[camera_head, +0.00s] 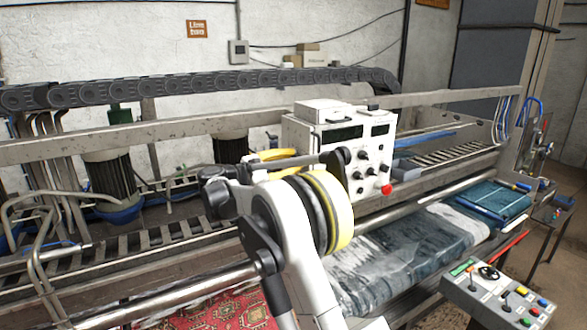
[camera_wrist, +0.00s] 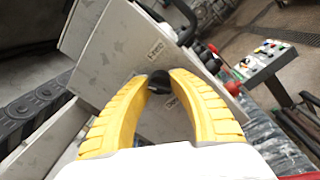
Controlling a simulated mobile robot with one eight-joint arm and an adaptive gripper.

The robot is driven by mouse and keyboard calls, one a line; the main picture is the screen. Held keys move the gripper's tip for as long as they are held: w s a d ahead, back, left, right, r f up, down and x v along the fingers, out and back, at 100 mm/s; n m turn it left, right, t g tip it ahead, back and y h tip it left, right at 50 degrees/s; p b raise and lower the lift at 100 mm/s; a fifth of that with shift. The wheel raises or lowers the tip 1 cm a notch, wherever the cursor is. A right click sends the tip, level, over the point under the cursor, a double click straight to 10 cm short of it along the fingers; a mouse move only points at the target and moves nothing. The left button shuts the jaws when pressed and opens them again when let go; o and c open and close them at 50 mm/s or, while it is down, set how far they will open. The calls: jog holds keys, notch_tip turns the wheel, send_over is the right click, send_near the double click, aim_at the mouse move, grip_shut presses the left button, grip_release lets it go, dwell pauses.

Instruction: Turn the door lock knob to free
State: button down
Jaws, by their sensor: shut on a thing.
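The door lock knob (camera_wrist: 159,80) is a small dark knob on the pale side face of the control box (camera_wrist: 95,55) in the wrist view. My gripper (camera_wrist: 158,79) has two yellow ribbed fingers, with their tips shut on either side of the knob. The knob's exact angle cannot be made out. In the head view the white control box (camera_head: 310,135) stands on the machine; part of my gripper's yellow (camera_head: 272,154) shows at its left side, and my arm hides the knob.
The box front has black knobs and a red button (camera_head: 388,189). A machine rail (camera_head: 200,127) and cable chain (camera_head: 200,88) run behind. A wet rug (camera_head: 400,255) lies on the rollers at right. A grey control panel (camera_head: 495,295) stands at front right.

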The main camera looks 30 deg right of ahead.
jog(key=m+b, duration=0.2)
jog(key=m, duration=0.1)
jog(key=shift+f+m, duration=0.15)
jog(key=shift+m, duration=0.25)
jog(key=m+b, duration=0.2)
jog(key=m, duration=0.1)
jog(key=shift+m+g+h, duration=0.3)
jog(key=shift+m, duration=0.1)
jog(key=m+b, duration=0.1)
jog(key=m, duration=0.2)
jog(key=shift+m, duration=0.4)
jog(key=shift+m+g+b, duration=0.4)
jog(key=shift+m+b, duration=0.15)
jog(key=shift+m, duration=1.15)
jog(key=c, duration=1.1)
grip_release()
